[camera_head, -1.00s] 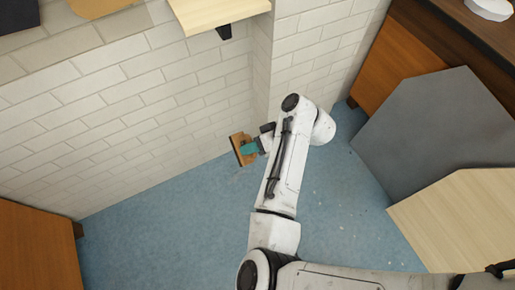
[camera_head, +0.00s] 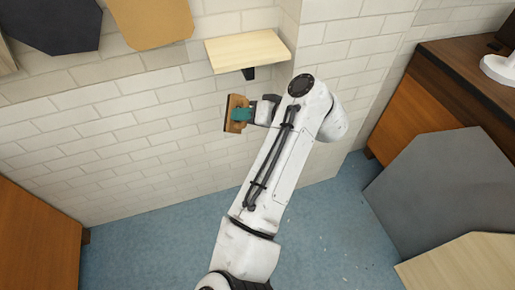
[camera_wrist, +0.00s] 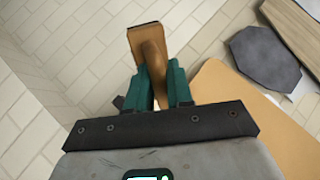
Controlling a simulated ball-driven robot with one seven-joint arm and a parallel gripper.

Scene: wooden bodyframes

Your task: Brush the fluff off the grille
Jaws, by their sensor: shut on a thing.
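My gripper (camera_head: 243,115), with teal fingers, is shut on a brush (camera_head: 234,108) with a tan wooden body and a dark edge. It holds the brush in the air in front of the white brick wall, below and left of a small wooden shelf. In the wrist view the brush (camera_wrist: 143,40) stands out beyond the gripper (camera_wrist: 157,78), its handle between the two fingers. I cannot make out a grille or any fluff on one in these views.
The pale shelf (camera_head: 247,50) juts from the brick wall (camera_head: 130,130) close above the brush. Dark and tan panels (camera_head: 150,22) are on the wall at upper left. Brown cabinets (camera_head: 35,240) stand at left and right. Grey (camera_head: 440,185) and pale tabletops lie at right. Blue floor (camera_head: 330,245) shows small pale specks.

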